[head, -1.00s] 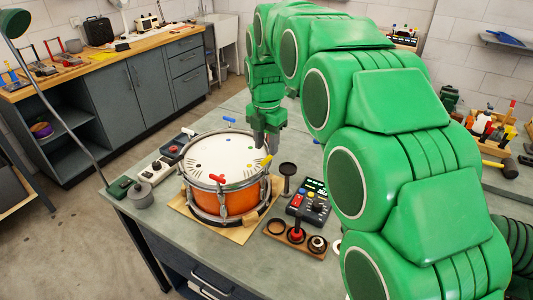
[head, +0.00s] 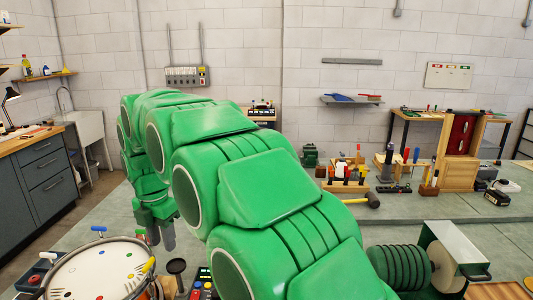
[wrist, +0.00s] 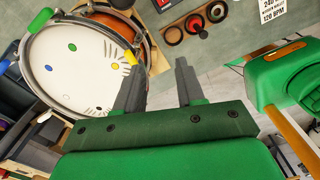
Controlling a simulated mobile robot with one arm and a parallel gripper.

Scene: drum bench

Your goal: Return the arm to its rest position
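My arm is the large green segmented one that fills the middle of the head view. My gripper (head: 162,236) hangs down at its far end, above the bench and just right of the drum. In the wrist view my gripper (wrist: 160,80) has its two grey fingers apart with nothing between them. The drum (head: 95,272) has a white head with coloured dots and stands at the lower left of the head view. In the wrist view the drum (wrist: 75,60) is at the upper left, with its orange shell showing. The left finger overlaps its edge in that picture.
A small black stand (head: 177,267) and a control box (head: 203,285) are close right of the drum. A tool holder (head: 346,178), a mallet (head: 366,200) and a wooden cabinet (head: 458,150) stand farther back. A ribbed green roller (head: 400,266) is at the lower right.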

